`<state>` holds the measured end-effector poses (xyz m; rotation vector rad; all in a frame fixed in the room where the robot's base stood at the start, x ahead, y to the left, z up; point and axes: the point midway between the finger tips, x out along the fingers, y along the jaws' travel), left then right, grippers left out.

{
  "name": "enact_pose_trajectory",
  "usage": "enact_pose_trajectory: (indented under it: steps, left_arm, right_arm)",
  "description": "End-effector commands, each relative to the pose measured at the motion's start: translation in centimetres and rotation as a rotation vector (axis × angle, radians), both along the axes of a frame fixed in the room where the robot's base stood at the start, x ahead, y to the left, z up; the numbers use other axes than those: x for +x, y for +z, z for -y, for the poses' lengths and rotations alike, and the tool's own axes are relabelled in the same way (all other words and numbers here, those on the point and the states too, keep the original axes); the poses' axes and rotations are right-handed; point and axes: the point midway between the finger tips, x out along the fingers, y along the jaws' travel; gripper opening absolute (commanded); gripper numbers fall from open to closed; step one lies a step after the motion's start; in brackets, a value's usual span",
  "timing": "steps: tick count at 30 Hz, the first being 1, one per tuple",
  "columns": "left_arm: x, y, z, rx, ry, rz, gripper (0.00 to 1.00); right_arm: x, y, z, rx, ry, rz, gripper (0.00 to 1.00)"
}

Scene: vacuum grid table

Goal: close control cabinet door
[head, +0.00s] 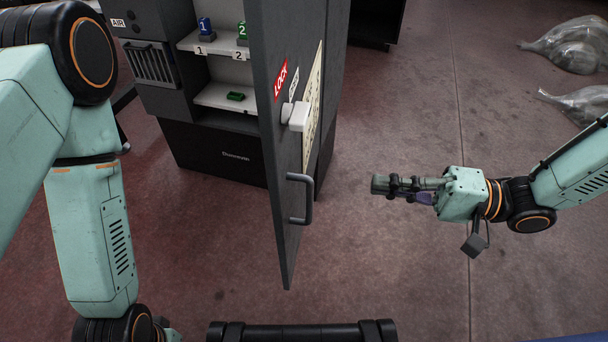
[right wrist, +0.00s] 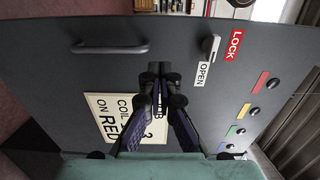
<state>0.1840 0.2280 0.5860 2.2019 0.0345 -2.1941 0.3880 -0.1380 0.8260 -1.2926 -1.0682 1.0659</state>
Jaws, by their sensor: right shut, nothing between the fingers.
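The control cabinet (head: 215,150) stands at the upper middle of the head view. Its dark grey door (head: 285,170) stands wide open toward me and has a bar handle (head: 303,200), a white latch knob (head: 296,115) and a red LOCK label (head: 281,78). My right gripper (head: 382,185) is shut and empty, to the right of the door and apart from it. In the right wrist view, the door face (right wrist: 190,60) fills most of the picture behind the shut fingers (right wrist: 160,72), with the handle (right wrist: 110,47) at upper left. My left gripper is out of view; only my left arm shows.
Inside the cabinet are shelves with blue (head: 205,26) and green (head: 236,96) pieces. Clear plastic bags (head: 570,45) lie on the floor at the upper right. The floor (head: 400,270) right of the door is clear.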

Motion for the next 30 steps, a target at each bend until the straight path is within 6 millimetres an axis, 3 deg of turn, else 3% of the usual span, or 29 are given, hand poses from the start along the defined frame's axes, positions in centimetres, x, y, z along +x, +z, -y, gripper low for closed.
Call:
enact_pose_trajectory:
  steps: [30]
  left_arm:
    - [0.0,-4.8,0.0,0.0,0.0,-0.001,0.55]
  right_arm:
    - [1.6,-0.3,-10.8,-0.006,0.004,0.004,0.0]
